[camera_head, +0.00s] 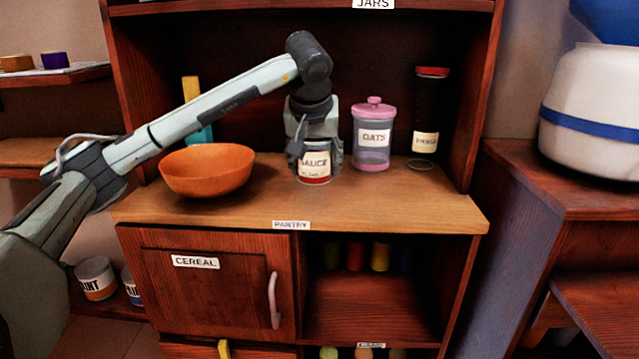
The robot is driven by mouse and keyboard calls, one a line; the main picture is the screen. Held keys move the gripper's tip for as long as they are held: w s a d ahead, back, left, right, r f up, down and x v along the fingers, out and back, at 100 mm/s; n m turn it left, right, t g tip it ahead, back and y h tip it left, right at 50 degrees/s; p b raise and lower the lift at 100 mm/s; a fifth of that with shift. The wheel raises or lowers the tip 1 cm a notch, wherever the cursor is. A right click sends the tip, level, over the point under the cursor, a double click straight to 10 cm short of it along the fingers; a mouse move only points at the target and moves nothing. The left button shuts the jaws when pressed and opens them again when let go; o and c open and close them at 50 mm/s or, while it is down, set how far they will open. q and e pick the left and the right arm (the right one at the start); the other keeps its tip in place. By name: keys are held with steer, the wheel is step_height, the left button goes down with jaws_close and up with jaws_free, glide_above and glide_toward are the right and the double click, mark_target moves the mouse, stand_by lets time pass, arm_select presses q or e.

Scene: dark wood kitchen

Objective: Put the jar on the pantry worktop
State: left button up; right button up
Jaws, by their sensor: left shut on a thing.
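A jar or can labelled SAUCE (314,168) is upright at the worktop's middle, with a white label and a red band low down. My left gripper (316,147) reaches down from above and is shut on it. The gripper hides the upper part of the sauce container. Its base appears to be at the surface of the pantry worktop (390,208); I cannot tell whether it touches. A pink-lidded jar labelled OATS (372,153) stands close to its right. A dark jar with a red lid (428,120) stands further right. My right gripper is not in view.
An orange bowl (207,170) sits on the worktop's left, with a yellow and blue item (196,110) behind it. The worktop's front right is clear. Cupboard walls flank the worktop, and the JARS shelf (300,7) is above. A CEREAL door (222,290) is below.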

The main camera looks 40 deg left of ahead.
mark_target(320, 200)
arm_select(q)
steer(key=shift+w+d+f, duration=0.2)
steer(key=shift+w+f, duration=0.15)
steer(key=shift+w, duration=0.2)
steer(key=shift+f, duration=1.9)
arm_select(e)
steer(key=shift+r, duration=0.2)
arm_select(q)
steer(key=shift+f, duration=0.15)
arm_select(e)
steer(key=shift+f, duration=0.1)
arm_select(q)
steer(key=o, duration=1.1)
steer(key=shift+f, duration=0.1)
steer(key=o, duration=0.4)
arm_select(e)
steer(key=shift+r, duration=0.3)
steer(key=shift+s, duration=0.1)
